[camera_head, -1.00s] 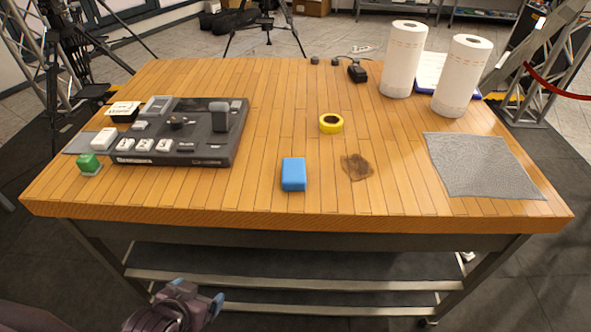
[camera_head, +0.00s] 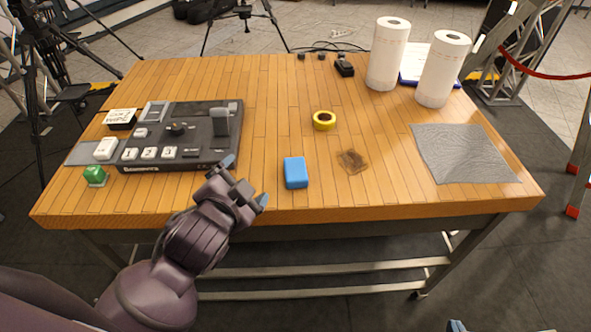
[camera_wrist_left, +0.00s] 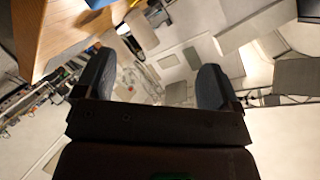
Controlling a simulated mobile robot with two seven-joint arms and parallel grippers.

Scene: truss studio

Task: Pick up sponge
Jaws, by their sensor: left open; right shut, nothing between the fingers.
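The sponge is most likely the blue block (camera_head: 295,173), lying near the front edge of the wooden table (camera_head: 270,120). My left gripper (camera_head: 246,180) is open and empty, just left of the blue block and apart from it. In the left wrist view, the fingers of my left gripper (camera_wrist_left: 152,85) are spread with nothing between them; a blue patch shows at the top edge, too cut off to identify. Only the blue tip of my right gripper (camera_head: 457,326) shows, at the bottom edge, low and away from the table.
A black mixer-like device (camera_head: 185,135) stands left, close to my left gripper. Yellow tape (camera_head: 324,120), a brown stain (camera_head: 352,160) and a grey cloth (camera_head: 465,153) lie right of the block. Two paper rolls (camera_head: 388,55) (camera_head: 442,70) stand at the back right.

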